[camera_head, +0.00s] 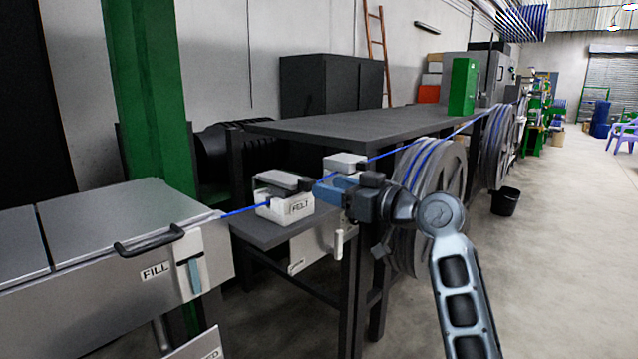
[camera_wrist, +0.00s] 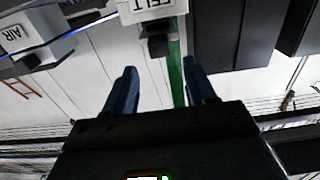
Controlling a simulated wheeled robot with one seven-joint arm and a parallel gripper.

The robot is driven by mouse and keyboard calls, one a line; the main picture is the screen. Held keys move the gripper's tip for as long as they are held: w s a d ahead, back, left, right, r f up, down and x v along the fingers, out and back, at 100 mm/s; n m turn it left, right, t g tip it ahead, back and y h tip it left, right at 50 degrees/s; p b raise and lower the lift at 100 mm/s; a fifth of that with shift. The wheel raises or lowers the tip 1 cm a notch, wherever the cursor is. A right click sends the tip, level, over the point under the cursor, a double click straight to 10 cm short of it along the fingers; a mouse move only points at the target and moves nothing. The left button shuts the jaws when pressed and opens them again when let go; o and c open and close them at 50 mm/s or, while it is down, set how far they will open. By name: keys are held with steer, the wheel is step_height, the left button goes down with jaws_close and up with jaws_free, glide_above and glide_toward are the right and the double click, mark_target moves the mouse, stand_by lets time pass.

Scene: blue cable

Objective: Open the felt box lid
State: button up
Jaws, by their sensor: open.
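The felt box is a small white box (camera_head: 291,208) marked FELT on a dark shelf, with a grey lid (camera_head: 284,180) over its top. My gripper (camera_head: 320,190) is just right of the box in the head view, with blue fingers. In the wrist view the box (camera_wrist: 152,8) is upside down at the top edge, with a dark block (camera_wrist: 158,44) sticking out from it. My gripper (camera_wrist: 162,82) is open there, its fingers apart and empty, with the block ahead of the gap and apart from the fingertips.
A blue cable (camera_head: 238,211) runs through the box. Another white box (camera_head: 345,162) stands behind; the wrist view shows a box marked AIR (camera_wrist: 22,38). A grey cabinet marked FILL (camera_head: 120,225) stands left. A dark table (camera_head: 350,127) and cable reels (camera_head: 432,190) lie behind my arm.

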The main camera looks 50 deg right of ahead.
mark_target(312, 182)
steer(key=shift+w+a+p, duration=0.1)
steer(key=shift+w+p, duration=0.2)
steer(key=shift+w, duration=2.3)
steer(key=shift+c, duration=0.4)
jaws_close()
